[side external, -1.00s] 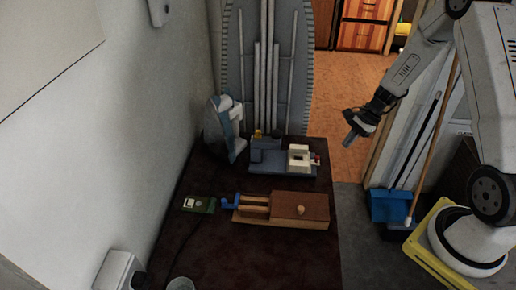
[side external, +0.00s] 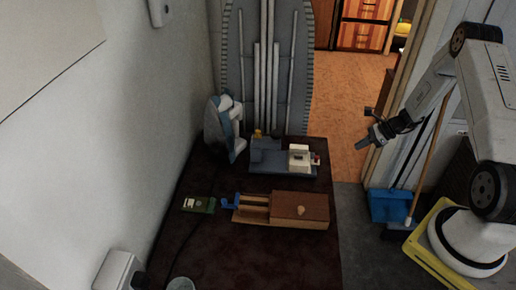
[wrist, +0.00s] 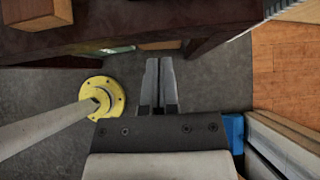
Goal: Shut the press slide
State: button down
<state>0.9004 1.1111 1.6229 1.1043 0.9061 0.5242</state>
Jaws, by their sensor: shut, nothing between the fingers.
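The press (side external: 268,157) sits toward the back of the dark table in the side view. It has a blue-grey base with a raised blue block at its left end. A cream-white slide (side external: 299,157) with a small red part stands at the right end of that base, with a gap between it and the block. My gripper (side external: 363,147) is in the air to the right of the table, apart from the press. In the wrist view my gripper (wrist: 159,62) has its fingers together with nothing between them. The press is not clearly visible there.
A wooden box (side external: 300,209) with a lid and round knob lies in front of the press. A green device (side external: 198,204) is left of it; a blue-and-white iron (side external: 226,129) stands behind. The table edge (wrist: 205,40) crosses the top of the wrist view, beside a yellow flange (wrist: 102,97).

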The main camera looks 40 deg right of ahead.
aim_at(292, 159)
jog(key=x, duration=0.7)
jog(key=r+x, duration=0.1)
jog(key=x, duration=0.2)
jog(key=shift+w+a+f, duration=0.3)
jog(key=shift+w+a, duration=0.2)
jog(key=shift+a, duration=0.05)
jog(key=shift+w+a, duration=0.7)
jog(key=shift+w, duration=0.05)
jog(key=w+a, duration=0.6)
jog(key=shift+w+a, duration=0.3)
jog(key=shift+a, duration=0.1)
